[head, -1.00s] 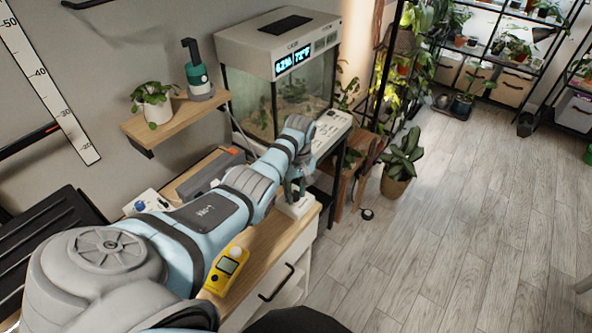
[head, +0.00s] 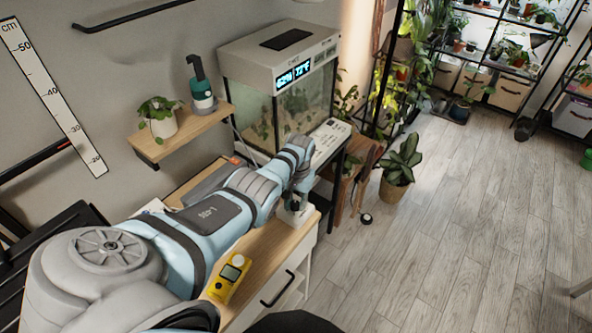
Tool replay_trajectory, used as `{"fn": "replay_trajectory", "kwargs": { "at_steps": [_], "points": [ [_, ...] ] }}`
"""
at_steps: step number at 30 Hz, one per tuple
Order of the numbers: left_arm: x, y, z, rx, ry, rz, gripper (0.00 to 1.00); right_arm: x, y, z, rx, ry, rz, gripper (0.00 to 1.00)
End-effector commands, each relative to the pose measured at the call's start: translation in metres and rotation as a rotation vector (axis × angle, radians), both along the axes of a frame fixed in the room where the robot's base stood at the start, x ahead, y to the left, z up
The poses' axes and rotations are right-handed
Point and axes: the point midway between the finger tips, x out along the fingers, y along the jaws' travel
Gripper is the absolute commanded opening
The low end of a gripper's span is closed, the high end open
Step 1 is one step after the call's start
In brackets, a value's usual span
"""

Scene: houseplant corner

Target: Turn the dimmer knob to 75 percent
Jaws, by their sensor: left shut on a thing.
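My left arm reaches across the wooden cabinet top. My left gripper (head: 296,204) points down at a small white box (head: 297,218) near the cabinet's far right corner. The box looks like the dimmer's housing. The gripper is shut at the top of this box, on what I take to be the dimmer knob. The fingers and wrist hide the knob, so its angle and any scale marks cannot be read. My right gripper is not in view.
A yellow meter (head: 229,279) lies near the cabinet's front edge. A glass terrarium (head: 290,112) with a lit display stands behind. A wooden shelf (head: 181,137) holds a potted plant (head: 158,118) and a green spray bottle (head: 202,92). A potted plant (head: 398,172) stands on the floor at right.

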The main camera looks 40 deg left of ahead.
Motion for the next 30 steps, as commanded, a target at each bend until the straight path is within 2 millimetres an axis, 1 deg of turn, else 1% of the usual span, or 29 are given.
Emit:
{"fn": "replay_trajectory", "kwargs": {
  "at_steps": [6, 19, 20, 21, 23, 24, 30],
  "points": [
    [0.0008, 0.0004, 0.0008, 0.001, -0.003, -0.051, 0.00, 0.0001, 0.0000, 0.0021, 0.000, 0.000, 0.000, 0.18],
    [0.0011, 0.0005, 0.0006, 0.001, -0.004, -0.061, 0.00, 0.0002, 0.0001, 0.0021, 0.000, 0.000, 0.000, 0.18],
    [0.0011, 0.0005, 0.0006, 0.001, -0.004, -0.061, 0.27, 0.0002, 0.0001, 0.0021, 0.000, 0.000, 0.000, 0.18],
    [0.0011, 0.0005, 0.0006, 0.001, -0.004, -0.061, 0.33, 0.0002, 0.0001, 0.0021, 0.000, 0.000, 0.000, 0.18],
    [0.0009, 0.0003, 0.0005, 0.001, -0.004, -0.061, 0.43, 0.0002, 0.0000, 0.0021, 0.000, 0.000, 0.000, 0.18],
    [0.0008, 0.0003, 0.0005, 0.001, -0.003, -0.061, 0.46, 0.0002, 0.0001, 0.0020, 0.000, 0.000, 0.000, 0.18],
    [0.0005, 0.0002, 0.0002, 0.000, -0.002, -0.060, 0.46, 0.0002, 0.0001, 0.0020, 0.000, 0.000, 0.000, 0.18]
  ]
}}
